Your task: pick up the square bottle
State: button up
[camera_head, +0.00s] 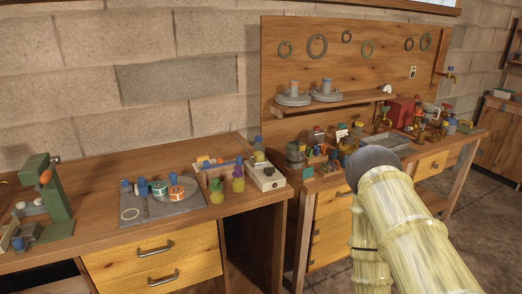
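I cannot tell for sure which item is the square bottle, because the bottles are very small in this view. Small bottles stand in a group on the right bench, among them a red-capped one (317,133). A blue-capped bottle (258,142) stands at the back right of the left bench. Yellow-green jars (238,183) stand just left of it. My pale yellow arm rises at the lower right, in front of the right bench, and hides part of it. My gripper does not show.
The left bench (100,175) carries a green press (55,195), a grey mat (165,212) with spools, and a white box (267,178). On the right bench are a grey tray (384,141) and a red box (401,112). The left bench's front strip is bare.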

aim_at(258, 149)
jog(key=k, duration=0.6)
jog(key=u, duration=0.65)
jog(key=i, duration=1.15)
